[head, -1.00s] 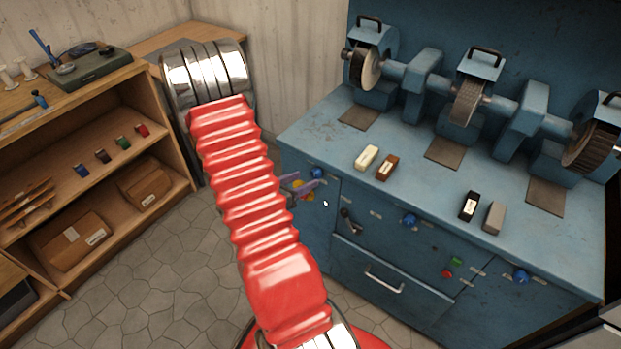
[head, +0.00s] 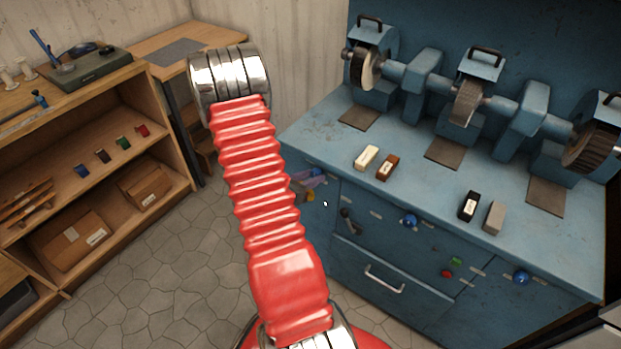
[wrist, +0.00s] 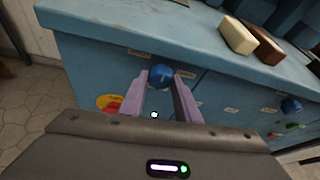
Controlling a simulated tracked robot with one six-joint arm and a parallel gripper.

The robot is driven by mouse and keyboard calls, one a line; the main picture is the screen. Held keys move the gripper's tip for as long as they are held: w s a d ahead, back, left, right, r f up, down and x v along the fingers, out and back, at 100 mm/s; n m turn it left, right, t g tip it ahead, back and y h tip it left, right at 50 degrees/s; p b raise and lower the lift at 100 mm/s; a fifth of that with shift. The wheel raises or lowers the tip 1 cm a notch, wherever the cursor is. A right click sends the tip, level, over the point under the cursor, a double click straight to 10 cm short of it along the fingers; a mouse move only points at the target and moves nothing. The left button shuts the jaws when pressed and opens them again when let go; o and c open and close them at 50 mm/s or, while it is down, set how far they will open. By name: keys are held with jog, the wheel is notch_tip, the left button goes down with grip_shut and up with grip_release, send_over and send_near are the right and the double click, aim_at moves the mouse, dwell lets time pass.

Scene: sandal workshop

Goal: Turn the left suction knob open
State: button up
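The left suction knob (wrist: 160,76) is a round blue knob on the blue cabinet's front, just below the worktop edge. In the head view the knob (head: 319,172) is partly hidden behind my gripper. My gripper (head: 310,179) has two purple fingers, spread apart, pointing at the cabinet front. In the wrist view my gripper's fingertips (wrist: 160,80) lie one on each side of the knob's lower part. I cannot tell whether they touch it. A pale label sits on each side of the knob.
Other blue knobs, the middle one (head: 409,221) and the right one (head: 521,277), sit along the cabinet front. A black crank handle (head: 349,221) and a drawer handle (head: 384,280) stick out to the right.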

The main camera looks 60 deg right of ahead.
jog(key=c, duration=0.5)
jog(key=shift+a, duration=0.15)
jog(key=shift+c, duration=0.2)
jog(key=shift+d, duration=0.2)
jog(key=shift+m+t, duration=0.3)
jog(key=shift+s+m+t+h, duration=0.2)
jog(key=shift+m+t, duration=0.75)
jog(key=shift+m, duration=0.4)
jog(key=shift+s+m+t+h, duration=0.2)
jog(key=shift+m+t, duration=0.75)
jog(key=shift+m, duration=0.4)
